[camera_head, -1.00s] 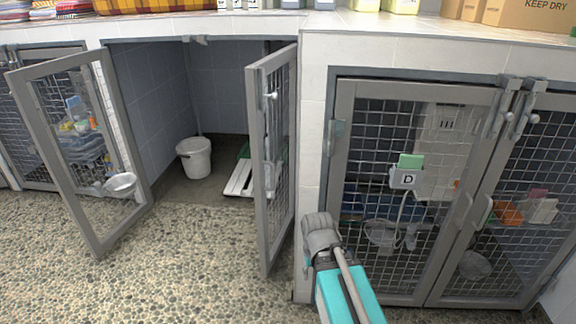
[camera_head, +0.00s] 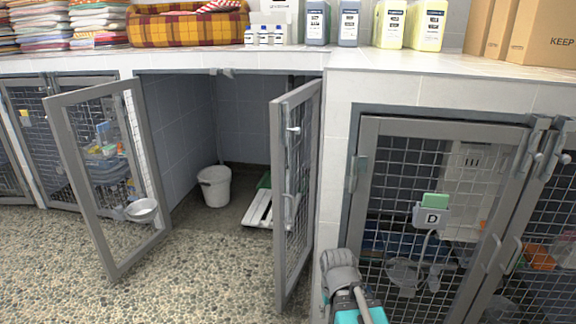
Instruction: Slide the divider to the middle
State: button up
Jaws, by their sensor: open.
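The left kennel stands open, with its two mesh doors swung out: the left door (camera_head: 65,150) and the right door (camera_head: 279,180). I cannot make out a divider for sure inside it; the right side of the interior is partly hidden behind the right door. The tiled back wall (camera_head: 243,115) is visible. My grey and teal arm shows at the bottom, in front of the pillar right of the opening. No gripper fingers can be made out.
A white bucket (camera_head: 215,188) and a white slatted board (camera_head: 257,210) are on the kennel floor. A metal bowl (camera_head: 142,210) hangs at the left door. Kennel D (camera_head: 432,217) is shut at the right. The pebbled floor (camera_head: 190,275) in front is clear. Bottles and boxes stand on the counter (camera_head: 400,63).

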dwell(0.6)
notch_tip(320, 180, up, 15)
jog(key=p, duration=1.5)
jog(key=shift+r, duration=0.2)
jog(key=shift+s, duration=0.1)
